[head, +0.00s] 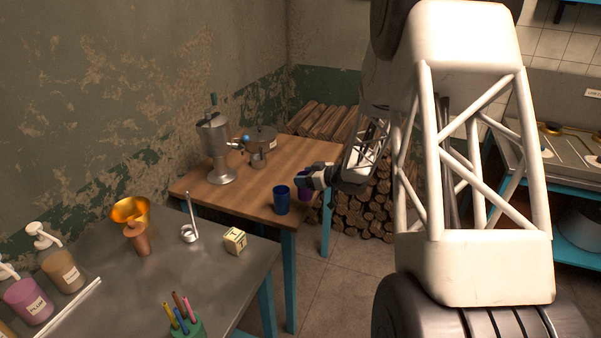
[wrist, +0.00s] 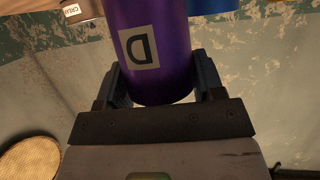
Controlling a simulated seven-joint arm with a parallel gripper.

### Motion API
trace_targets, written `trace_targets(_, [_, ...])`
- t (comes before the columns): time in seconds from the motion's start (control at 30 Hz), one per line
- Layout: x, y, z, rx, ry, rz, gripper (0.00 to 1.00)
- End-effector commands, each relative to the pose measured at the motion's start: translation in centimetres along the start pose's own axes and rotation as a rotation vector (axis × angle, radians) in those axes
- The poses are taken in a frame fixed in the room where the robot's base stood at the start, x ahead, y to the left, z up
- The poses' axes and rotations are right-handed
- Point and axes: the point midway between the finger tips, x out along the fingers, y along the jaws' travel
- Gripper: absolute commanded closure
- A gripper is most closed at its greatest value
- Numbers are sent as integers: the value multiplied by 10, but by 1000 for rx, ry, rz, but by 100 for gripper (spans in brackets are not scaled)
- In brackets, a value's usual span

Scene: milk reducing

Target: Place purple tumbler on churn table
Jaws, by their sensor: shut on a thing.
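My gripper (wrist: 160,88) is shut on the purple tumbler (wrist: 160,45), which has a pale label marked D in the wrist view. In the head view the tumbler (head: 304,192) is mostly hidden behind my gripper (head: 308,180), near the right edge of the wooden churn table (head: 242,192). A blue tumbler (head: 281,200) stands on that table at its front corner, just left of the purple one. I cannot tell whether the purple tumbler touches the tabletop.
A grey table (head: 130,285) in front holds bottles, a gold funnel (head: 130,211) and a lettered block (head: 235,240).

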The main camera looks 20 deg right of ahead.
Motion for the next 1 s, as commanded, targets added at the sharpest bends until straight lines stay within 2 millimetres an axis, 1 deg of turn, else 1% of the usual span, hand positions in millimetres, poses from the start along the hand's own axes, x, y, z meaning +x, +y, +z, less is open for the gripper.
trace_targets(0.03, [6,7,-1,-1,0,0,62])
trace_targets(0.3, [33,39,-6,0,-1,-1,62])
trace_targets(0.53, [53,64,-11,-1,0,0,62])
trace_targets(0.73, [62,74,-13,0,0,0,62])
trace_targets(1.0, [62,75,-13,0,0,0,62])
